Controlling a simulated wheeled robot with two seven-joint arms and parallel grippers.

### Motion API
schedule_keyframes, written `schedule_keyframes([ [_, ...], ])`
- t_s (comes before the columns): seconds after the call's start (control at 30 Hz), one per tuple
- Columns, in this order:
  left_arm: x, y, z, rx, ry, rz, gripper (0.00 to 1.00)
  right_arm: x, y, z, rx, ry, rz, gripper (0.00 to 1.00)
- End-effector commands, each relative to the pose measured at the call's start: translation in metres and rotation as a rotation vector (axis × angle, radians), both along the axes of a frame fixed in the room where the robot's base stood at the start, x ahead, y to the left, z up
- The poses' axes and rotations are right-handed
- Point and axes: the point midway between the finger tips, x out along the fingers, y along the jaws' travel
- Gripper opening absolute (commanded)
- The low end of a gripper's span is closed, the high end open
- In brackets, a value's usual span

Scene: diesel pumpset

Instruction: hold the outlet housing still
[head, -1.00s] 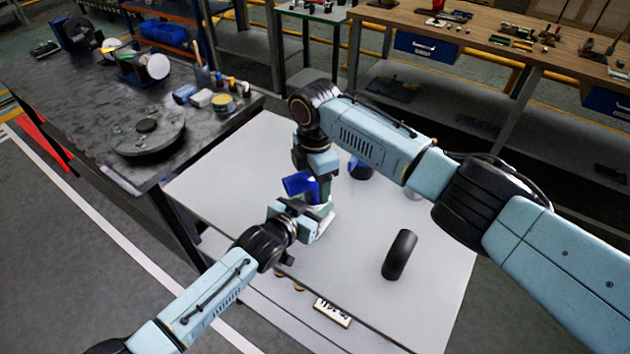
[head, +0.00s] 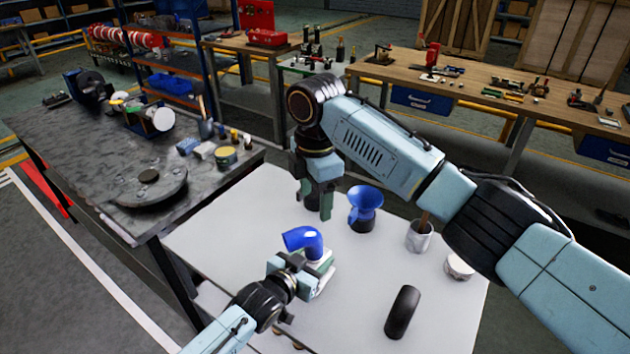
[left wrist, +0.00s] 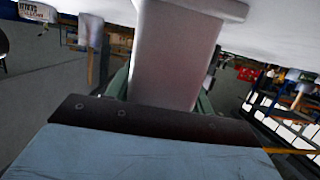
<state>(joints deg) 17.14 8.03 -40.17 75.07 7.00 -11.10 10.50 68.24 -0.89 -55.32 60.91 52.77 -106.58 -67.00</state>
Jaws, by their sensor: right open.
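The outlet housing, a pale body (left wrist: 175,55) topped by a blue elbow (head: 303,239), stands on the white table in the head view. My left gripper (head: 314,268) is at its near side. In the left wrist view the pale body sits between my green fingers, one on each side, and the gripper looks shut on it. My fingers and wrist hide much of the body. My right gripper (head: 318,201) is open and empty behind the elbow, fingers pointing down, apart from it.
A blue funnel-shaped part (head: 364,208), a grey cup (head: 419,236), a white round part (head: 459,266) and a black cylinder (head: 403,312) stand or lie on the white table (head: 350,290). A dark workbench (head: 80,165) adjoins at left.

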Motion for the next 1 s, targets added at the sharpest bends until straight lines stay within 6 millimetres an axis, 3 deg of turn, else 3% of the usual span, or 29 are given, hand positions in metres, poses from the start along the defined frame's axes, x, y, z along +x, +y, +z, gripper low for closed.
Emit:
schedule_keyframes([
  [0.03,0.0,0.0,0.001,-0.002,-0.002,0.0,0.58,0.0,0.0,0.0,0.0,0.0,0.0,0.65],
  [0.2,0.0,0.0,0.001,-0.001,-0.002,0.0,0.78,0.0,0.0,0.0,0.0,0.0,0.0,0.65],
  [0.6,-0.005,0.004,0.002,-0.001,0.0,0.0,0.78,0.0,0.0,0.0,0.0,0.0,0.0,0.65],
  [1.0,-0.055,0.037,0.02,0.001,0.001,0.0,0.78,0.0,0.0,-0.001,0.0,0.0,0.0,0.65],
])
